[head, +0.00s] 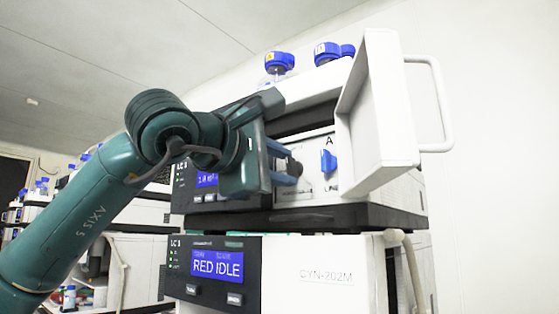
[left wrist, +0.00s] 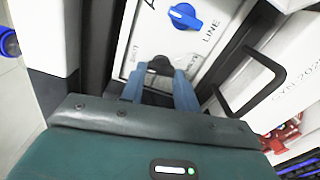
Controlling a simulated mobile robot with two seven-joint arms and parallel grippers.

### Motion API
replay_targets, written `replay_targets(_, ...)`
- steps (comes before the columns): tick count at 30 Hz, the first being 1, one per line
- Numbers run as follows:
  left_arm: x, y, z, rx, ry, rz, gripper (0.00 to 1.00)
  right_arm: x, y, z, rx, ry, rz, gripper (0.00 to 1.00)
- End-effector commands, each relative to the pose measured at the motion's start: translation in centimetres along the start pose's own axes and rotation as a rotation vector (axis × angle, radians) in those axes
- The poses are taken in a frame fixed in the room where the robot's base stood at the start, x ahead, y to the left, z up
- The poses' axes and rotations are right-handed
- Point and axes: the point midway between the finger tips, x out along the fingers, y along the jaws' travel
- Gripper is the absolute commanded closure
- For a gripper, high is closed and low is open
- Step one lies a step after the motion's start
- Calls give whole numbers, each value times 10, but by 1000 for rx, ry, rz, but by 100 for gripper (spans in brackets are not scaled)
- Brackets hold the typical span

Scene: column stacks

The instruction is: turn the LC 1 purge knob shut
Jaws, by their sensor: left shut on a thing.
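The purge knob is a small black knob (head: 295,168) on the white panel inside the upper unit's open bay. In the left wrist view the black knob (left wrist: 160,64) sits between two blue fingertips, near small lettering on the panel. My left gripper (head: 284,164) reaches in from the left and is shut on this knob; it also shows in the left wrist view (left wrist: 160,76). The fingers cover part of the knob, and I cannot read its turn position. My right gripper is in neither view.
A blue knob (head: 328,161) marked A and LINE sits just right of the black knob. A white door (head: 381,110) with a handle stands open at the right. Blue-capped bottles (head: 279,62) stand on top.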

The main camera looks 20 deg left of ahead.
Motion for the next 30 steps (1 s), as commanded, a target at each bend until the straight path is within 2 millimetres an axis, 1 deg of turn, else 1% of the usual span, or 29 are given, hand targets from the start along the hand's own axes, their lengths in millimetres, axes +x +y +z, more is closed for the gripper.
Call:
replay_targets(6,0,2,1,110,-3,2,92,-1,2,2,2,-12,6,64)
replay_targets(11,0,1,1,156,-3,2,92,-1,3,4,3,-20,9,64)
replay_targets(27,0,1,1,180,-2,1,92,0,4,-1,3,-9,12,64)
replay_targets(28,0,1,1,180,-2,1,68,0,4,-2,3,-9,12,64)
replay_targets(30,0,1,1,180,-2,1,62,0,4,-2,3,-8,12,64)
